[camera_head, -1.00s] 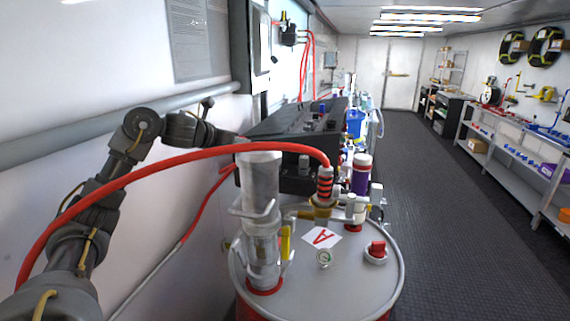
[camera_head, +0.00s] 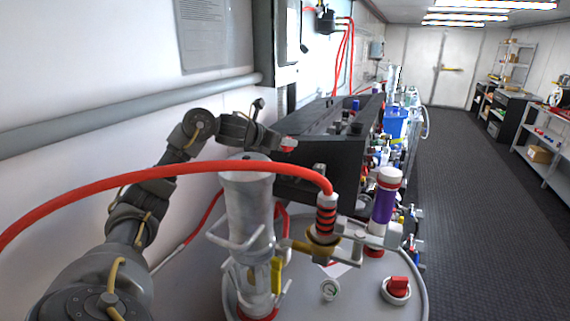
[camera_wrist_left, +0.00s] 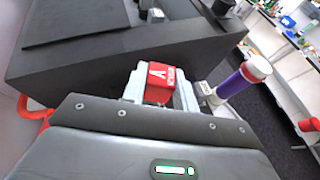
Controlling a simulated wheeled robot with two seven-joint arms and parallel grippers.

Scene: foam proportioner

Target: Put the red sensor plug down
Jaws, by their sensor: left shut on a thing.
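My left gripper (camera_head: 279,141) reaches in from the left, behind the tall grey pump cylinder (camera_head: 247,205), beside the black machine. It is shut on the red sensor plug (camera_wrist_left: 158,82), a red block with a white letter A, which the left wrist view shows between the pale fingers. In the head view only a small red and white bit of the plug (camera_head: 289,142) shows at the fingertips. The plug is held in the air above the drum's far side; its underside is hidden. My right gripper is out of view.
A thick red hose (camera_head: 160,172) arches across in front of my arm. The black machine (camera_head: 325,160) and a purple cylinder (camera_head: 384,200) stand close by.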

